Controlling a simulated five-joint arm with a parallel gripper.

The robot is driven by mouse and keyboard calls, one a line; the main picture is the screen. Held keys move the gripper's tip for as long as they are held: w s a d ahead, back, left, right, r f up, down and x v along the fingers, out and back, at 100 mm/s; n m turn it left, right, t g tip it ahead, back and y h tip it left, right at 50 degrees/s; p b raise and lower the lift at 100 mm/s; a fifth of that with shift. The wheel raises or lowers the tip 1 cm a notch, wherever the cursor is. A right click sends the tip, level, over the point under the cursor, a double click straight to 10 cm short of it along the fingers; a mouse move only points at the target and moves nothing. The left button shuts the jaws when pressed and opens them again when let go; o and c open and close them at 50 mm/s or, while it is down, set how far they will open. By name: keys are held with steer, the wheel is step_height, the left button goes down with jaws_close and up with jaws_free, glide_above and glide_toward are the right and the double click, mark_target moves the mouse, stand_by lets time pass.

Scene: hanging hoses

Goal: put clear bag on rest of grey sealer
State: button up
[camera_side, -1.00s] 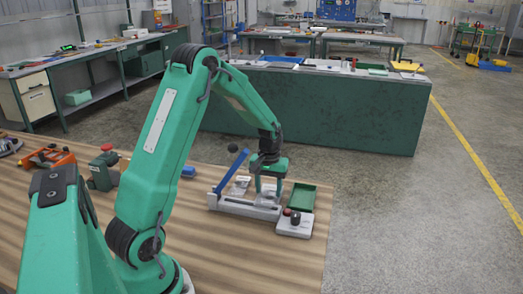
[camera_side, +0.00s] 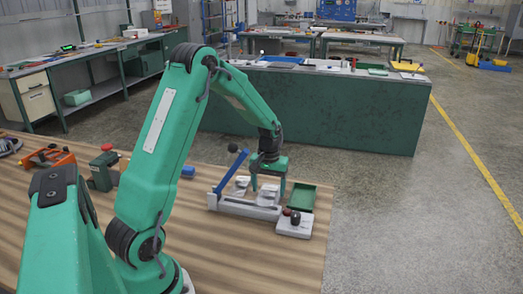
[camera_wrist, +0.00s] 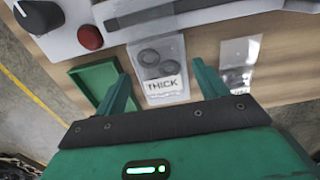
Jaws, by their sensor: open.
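The clear bag (camera_wrist: 163,82), labelled THICK with dark rings inside, lies between my fingers in the wrist view, its far end meeting or overlapping the sealer's edge. I cannot tell whether it rests on the sealer's rest. My gripper (camera_wrist: 163,88) is open, one finger on each side of the bag, with gaps showing. In the side view my gripper (camera_side: 268,190) is above the far side of the grey sealer (camera_side: 240,207), which has a raised blue lever (camera_side: 231,172). The sealer's long body also shows in the wrist view (camera_wrist: 190,12).
A second clear bag (camera_wrist: 238,68) lies right of the first in the wrist view. A green tray (camera_side: 302,196) stands right of the gripper. A control block (camera_side: 294,224) with dark knob and red button adjoins the sealer. An orange tool and green device are at left.

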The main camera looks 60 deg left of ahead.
mark_target(268, 191)
step_height(268, 191, up, 12)
stand_by(0.6)
